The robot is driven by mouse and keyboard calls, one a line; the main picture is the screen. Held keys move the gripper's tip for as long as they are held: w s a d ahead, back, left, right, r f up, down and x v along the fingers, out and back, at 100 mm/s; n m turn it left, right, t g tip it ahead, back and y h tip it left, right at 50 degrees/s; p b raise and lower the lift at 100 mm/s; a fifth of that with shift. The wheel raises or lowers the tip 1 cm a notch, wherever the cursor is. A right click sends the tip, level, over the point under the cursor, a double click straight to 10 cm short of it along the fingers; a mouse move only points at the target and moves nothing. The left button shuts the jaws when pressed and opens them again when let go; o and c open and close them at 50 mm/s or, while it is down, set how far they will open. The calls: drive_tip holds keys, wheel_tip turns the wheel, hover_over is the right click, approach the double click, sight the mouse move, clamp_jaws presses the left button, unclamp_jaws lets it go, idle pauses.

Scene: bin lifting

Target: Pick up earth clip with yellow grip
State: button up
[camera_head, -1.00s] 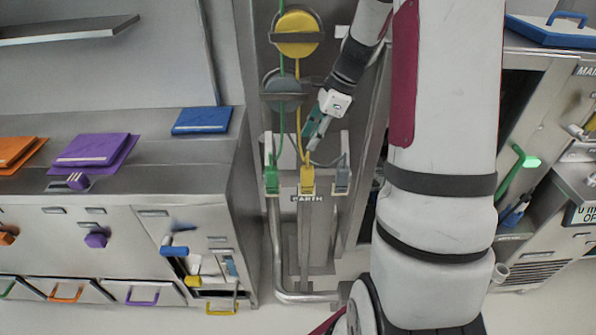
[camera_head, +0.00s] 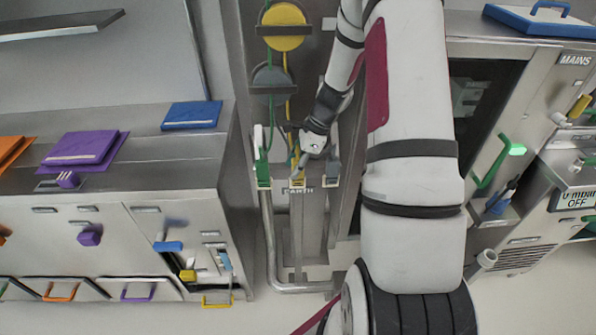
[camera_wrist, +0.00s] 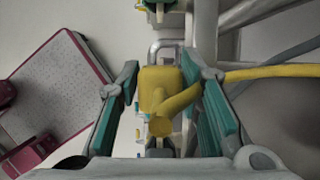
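The earth clip with yellow grip (camera_head: 297,183) hangs upright in the middle of the EARTH rack, between a green-gripped clip (camera_head: 263,175) and a grey-gripped clip (camera_head: 332,173). My gripper (camera_head: 301,162) is right at the yellow clip, coming from the upper right. In the wrist view the yellow grip (camera_wrist: 160,88) lies between my open gripper's two green-padded fingers (camera_wrist: 160,72). A narrow gap seems to show on each side. A yellow cable runs from the grip across the right finger.
The EARTH rack (camera_head: 300,190) has yellow (camera_head: 283,27) and grey (camera_head: 271,80) cable reels above it. A steel counter (camera_head: 120,190) with coloured lids stands at left. A MAINS cabinet (camera_head: 540,85) stands at right.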

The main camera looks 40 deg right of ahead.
drive_tip(key=shift+x, duration=1.2)
clamp_jaws()
drive_tip(key=shift+r, duration=0.15)
wheel_tip(320, 180, up, 10)
drive_tip(key=shift+f, duration=0.25)
drive_tip(key=shift+r, duration=0.15)
